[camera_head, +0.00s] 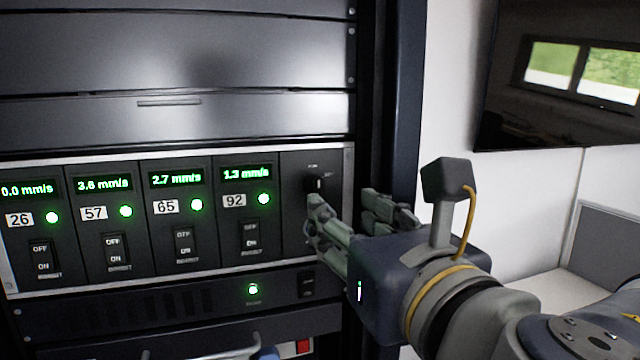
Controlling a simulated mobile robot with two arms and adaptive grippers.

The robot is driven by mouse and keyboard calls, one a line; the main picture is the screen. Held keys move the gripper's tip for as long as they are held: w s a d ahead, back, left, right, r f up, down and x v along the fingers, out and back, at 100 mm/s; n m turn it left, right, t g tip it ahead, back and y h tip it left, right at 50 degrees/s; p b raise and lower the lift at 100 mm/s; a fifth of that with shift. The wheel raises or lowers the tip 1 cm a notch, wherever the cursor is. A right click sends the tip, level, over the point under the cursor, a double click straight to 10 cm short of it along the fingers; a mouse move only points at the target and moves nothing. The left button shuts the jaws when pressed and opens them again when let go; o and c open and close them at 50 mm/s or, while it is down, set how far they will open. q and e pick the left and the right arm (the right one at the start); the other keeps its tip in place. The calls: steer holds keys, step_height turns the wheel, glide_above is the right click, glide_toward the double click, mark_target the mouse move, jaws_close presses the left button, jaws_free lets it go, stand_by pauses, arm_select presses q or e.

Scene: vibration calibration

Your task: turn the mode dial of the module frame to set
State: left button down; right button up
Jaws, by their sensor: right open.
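The module frame (150,283) is set in a dark rack and holds several modules with green readouts, lit green lamps and OFF/ON switches. The mode dial (315,184) is a small black knob on the blank panel at the frame's right end. Small labels show above it and to its right, too small to read surely. My right gripper (345,203) is open, with one finger just below the dial and the other to its right. I cannot tell whether a finger touches the dial. The lower part of that panel is partly hidden by the gripper. My left gripper is not in view.
Below the frame is a dark unit with a green lamp (253,290) and a switch (307,284). Blank rack panels (180,50) are above. A wall screen (560,75) and a pale ledge (545,290) are at the right.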

mark_target(321, 194)
steer(key=p+x, duration=0.5)
steer(key=x, duration=0.5)
steer(key=shift+s+f, duration=0.1)
jaws_close()
